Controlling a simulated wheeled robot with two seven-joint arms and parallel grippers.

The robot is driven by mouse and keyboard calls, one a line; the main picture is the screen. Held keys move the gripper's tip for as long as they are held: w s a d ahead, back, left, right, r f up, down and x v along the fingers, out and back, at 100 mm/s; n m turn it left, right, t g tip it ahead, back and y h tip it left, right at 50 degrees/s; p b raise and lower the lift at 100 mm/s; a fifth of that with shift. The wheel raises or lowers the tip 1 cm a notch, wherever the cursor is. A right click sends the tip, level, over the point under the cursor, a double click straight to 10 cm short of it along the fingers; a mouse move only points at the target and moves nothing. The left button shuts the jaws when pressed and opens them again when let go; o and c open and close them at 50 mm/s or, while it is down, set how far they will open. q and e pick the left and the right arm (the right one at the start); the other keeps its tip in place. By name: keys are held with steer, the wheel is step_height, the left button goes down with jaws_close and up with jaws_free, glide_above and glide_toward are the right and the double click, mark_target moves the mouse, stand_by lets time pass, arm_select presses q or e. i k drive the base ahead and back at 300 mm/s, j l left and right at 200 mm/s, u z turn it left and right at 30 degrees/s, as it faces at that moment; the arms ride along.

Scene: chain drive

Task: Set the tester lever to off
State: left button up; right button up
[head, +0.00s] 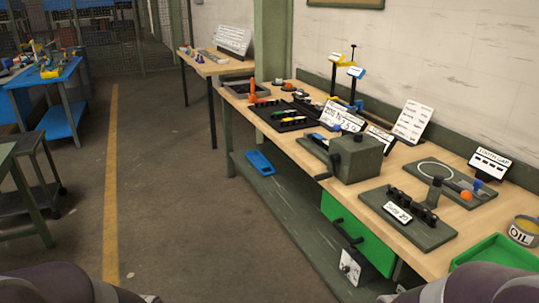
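No part in the head view is clearly marked as the tester. A grey-green box (357,158) with a dark crank-like handle (323,177) at its left side and a knob on top stands on the long workbench (408,156). A small white panel (350,267) with a dark knob or lever hangs below the bench, under the green drawer (357,236). It is too small to read its marks or the lever's setting. Parts of my arms show at the bottom left and bottom right corners. Neither gripper can be seen.
A blue tray (259,163) lies on the lower shelf. The floor left of the bench is clear.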

mark_target(358, 136)
steer(key=i+j+z, duration=0.15)
steer(key=i, duration=1.05)
